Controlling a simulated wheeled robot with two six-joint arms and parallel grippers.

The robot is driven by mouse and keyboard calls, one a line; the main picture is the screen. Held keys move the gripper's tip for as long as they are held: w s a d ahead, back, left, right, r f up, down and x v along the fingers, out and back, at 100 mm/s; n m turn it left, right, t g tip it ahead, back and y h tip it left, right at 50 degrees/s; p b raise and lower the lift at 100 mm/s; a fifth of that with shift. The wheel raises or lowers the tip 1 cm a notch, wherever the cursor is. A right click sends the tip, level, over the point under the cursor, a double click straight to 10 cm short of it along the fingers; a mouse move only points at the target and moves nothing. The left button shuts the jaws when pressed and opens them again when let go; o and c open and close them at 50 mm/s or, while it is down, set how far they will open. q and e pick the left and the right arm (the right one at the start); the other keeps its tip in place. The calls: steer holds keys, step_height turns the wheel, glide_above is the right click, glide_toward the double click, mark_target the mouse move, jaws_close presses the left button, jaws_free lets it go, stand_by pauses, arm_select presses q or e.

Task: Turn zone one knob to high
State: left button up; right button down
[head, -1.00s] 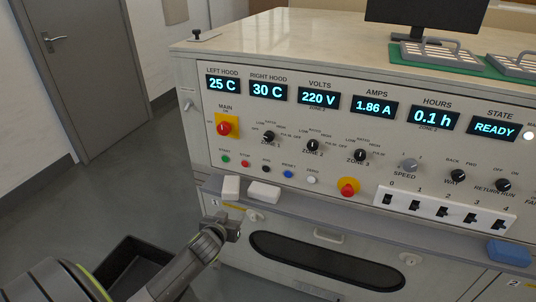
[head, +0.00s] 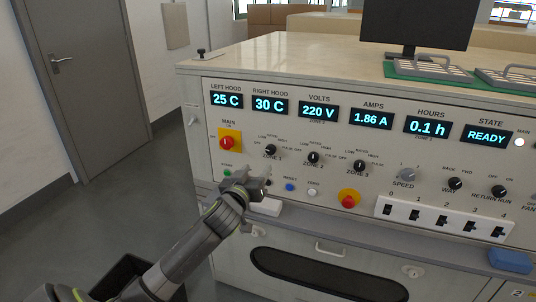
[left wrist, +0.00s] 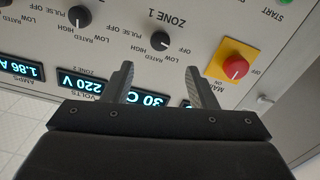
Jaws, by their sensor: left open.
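The zone 1 knob (head: 270,150) is a small black knob on the sloping panel, in the row beside the red main switch. In the left wrist view the zone 1 knob (left wrist: 160,40) shows upside down, just beyond the fingertips; its exact pointer setting is too small to tell. My left gripper (head: 252,184) is in front of the panel, below the knob in the head view. In the left wrist view my left gripper (left wrist: 160,72) has its fingers apart and empty, with no contact seen. My right gripper is not in view.
The red main switch (head: 227,142) on its yellow plate is left of the knob. The zone 2 knob (head: 314,158) is to its right. A row of push buttons (head: 290,187) is below, partly hidden by my arm. A ledge with a white block (head: 266,207) juts out underneath.

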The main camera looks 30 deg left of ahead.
mark_target(270, 151)
arm_select(q)
steer(key=x, duration=1)
steer(key=shift+w, duration=0.25)
steer(key=c, duration=1)
